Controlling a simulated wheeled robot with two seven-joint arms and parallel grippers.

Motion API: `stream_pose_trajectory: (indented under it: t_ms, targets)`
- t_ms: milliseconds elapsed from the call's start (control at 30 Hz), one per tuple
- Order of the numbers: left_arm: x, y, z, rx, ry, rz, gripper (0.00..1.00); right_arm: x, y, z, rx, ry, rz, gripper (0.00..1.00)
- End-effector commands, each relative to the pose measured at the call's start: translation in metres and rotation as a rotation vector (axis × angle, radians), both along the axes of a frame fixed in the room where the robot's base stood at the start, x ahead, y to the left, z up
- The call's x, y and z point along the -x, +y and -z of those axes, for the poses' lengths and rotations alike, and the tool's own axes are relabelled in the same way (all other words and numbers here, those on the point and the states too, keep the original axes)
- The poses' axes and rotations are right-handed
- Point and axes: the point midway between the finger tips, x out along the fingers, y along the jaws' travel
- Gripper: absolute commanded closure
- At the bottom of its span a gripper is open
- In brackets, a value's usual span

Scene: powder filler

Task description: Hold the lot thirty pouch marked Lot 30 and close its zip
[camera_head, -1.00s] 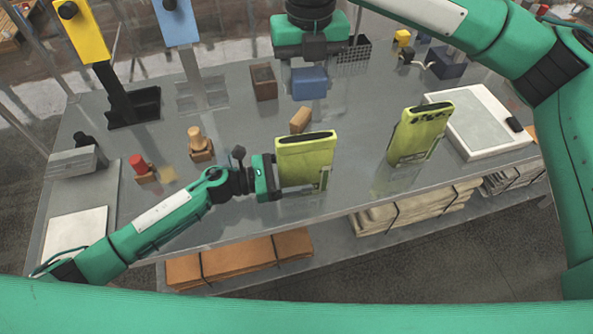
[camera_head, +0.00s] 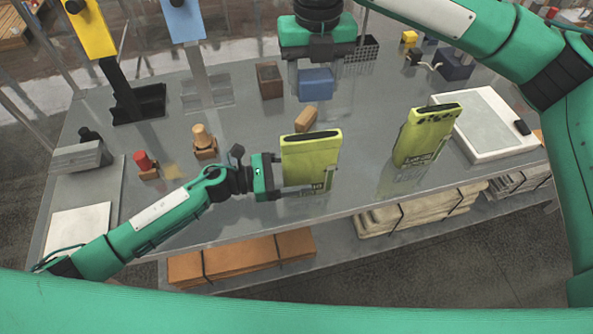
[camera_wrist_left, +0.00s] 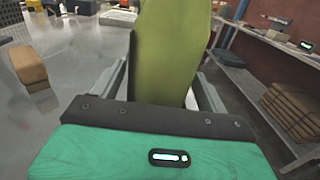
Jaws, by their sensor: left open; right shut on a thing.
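A yellow-green pouch (camera_head: 312,158) with a dark top edge stands upright at the table's front middle. Its label is small, and I cannot read its number surely. A similar pouch (camera_head: 428,138) stands to the right, leaning slightly, with a "Lot" label whose number is unclear. My left gripper (camera_head: 293,182) is open at the left edge of the middle pouch. In the left wrist view the pouch (camera_wrist_left: 170,50) rises between the two spread fingers. My right gripper (camera_head: 316,75) is at the back middle, pointing down, shut on a blue block (camera_head: 316,87).
An orange-brown block (camera_head: 306,118) lies behind the middle pouch. A brown box (camera_head: 269,80) stands left of the blue block. A white tray (camera_head: 497,143) is at right. A wooden peg (camera_head: 203,141) and a red-topped piece (camera_head: 145,164) stand left. The table's front edge is close.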

Motion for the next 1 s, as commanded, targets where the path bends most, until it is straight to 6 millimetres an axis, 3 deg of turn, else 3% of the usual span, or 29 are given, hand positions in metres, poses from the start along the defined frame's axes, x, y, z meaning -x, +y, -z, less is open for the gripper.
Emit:
stream_pose_trajectory:
  t_ms: [967, 1000]
  targets:
    - [-0.003, -0.011, 0.000, 0.000, 0.000, 0.000, 0.24, 0.000, 0.000, 0.005, 0.000, 0.000, 0.000, 0.69]
    - [-0.003, -0.011, 0.000, 0.000, 0.000, 0.000, 0.31, 0.000, 0.000, 0.005, 0.000, 0.000, 0.000, 0.69]
